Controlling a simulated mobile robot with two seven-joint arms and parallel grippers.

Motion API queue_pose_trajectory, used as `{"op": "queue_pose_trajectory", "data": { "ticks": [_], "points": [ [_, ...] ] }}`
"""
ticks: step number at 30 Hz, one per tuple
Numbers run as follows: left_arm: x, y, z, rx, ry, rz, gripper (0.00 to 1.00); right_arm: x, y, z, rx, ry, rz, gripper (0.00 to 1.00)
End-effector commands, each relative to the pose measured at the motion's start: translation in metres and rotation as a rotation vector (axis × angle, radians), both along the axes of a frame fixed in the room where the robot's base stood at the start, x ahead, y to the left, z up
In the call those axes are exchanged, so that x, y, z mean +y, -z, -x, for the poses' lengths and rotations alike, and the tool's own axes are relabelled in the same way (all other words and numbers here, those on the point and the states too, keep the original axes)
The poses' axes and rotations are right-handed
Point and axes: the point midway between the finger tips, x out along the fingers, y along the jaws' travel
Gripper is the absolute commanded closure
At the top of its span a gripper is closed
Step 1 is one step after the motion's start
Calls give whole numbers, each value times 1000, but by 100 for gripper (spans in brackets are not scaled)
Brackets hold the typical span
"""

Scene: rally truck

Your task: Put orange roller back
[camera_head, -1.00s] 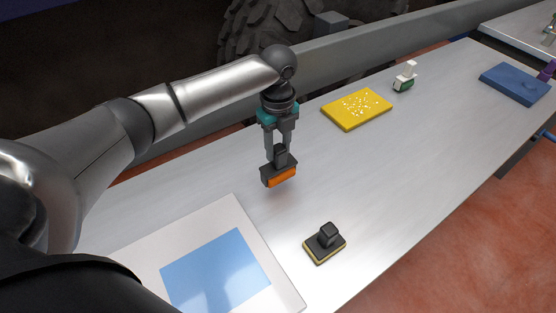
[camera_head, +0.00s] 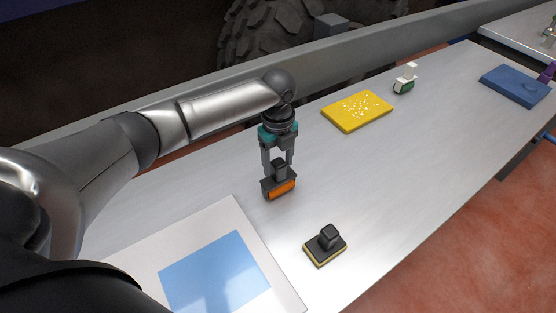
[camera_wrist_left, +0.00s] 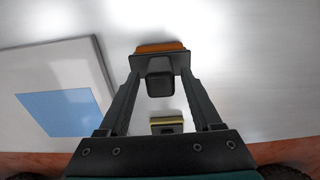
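The orange roller (camera_head: 282,188) is a black block with an upright black handle and an orange front face. It stands upright on the grey table beside the white board, and it also shows in the left wrist view (camera_wrist_left: 160,47). My left gripper (camera_head: 279,168) points down over it. Its fingers are open on either side of the black handle, with small gaps in the left wrist view (camera_wrist_left: 160,85).
A white board with a blue square (camera_head: 215,275) lies at the front left. A black-handled tool with a yellow edge (camera_head: 325,246) stands right of it. A yellow speckled pad (camera_head: 357,111), a white-green tool (camera_head: 405,79) and a blue pad (camera_head: 515,85) lie farther off. The table's middle is clear.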

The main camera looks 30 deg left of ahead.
Motion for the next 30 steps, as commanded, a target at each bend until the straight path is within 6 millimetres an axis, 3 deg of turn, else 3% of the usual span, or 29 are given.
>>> {"op": "queue_pose_trajectory", "data": {
  "ticks": [11, 14, 24, 30],
  "points": [
    [0, -5, 0, -2, 0, 0, 28, 0, -1, 0, 0, 0, 0, 28],
    [0, -19, -1, -3, 1, 1, 28, 0, -4, 0, 0, 0, 0, 28],
    [0, -92, -1, -4, 0, 1, 28, 0, -16, 0, 0, 0, 0, 28],
    [0, -118, -1, -2, 0, 1, 28, 0, -19, 0, 0, 0, 0, 28]
  ]
}}
